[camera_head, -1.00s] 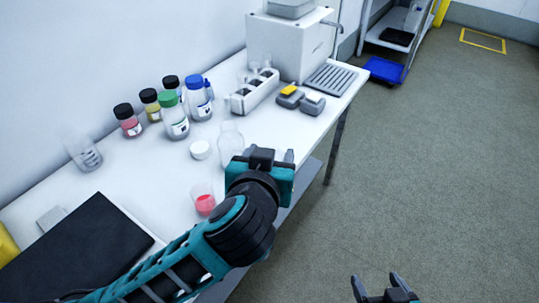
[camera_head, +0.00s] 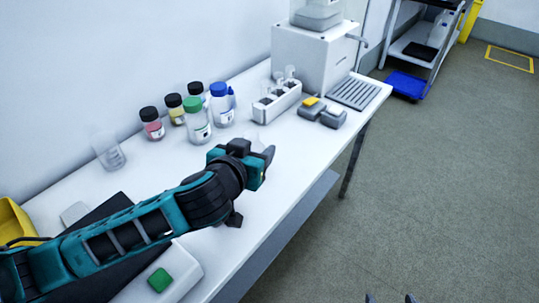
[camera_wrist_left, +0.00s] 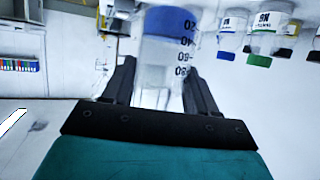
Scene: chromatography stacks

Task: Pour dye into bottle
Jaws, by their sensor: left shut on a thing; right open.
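My left gripper (camera_head: 262,165) is over the white bench, shut on a clear graduated vessel (camera_wrist_left: 160,70). In the left wrist view, which appears upside down, the vessel has dark scale marks and bluish content. In the head view my gripper mostly hides it. A pale clear shape (camera_head: 257,138) shows just behind the gripper; I cannot tell which vessel it is. The cup of red liquid and the white cap are hidden from the head view now. Only the fingertips of my open, empty right gripper (camera_head: 390,298) show at the bottom edge, over the floor.
Capped bottles, including green-capped (camera_head: 198,125) and blue-capped (camera_head: 221,105) ones, stand along the wall. A clear beaker (camera_head: 110,153) is left of them. A white rack (camera_head: 277,104) and machine (camera_head: 312,58) stand further back. A white box with a green button (camera_head: 160,280) is in front.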

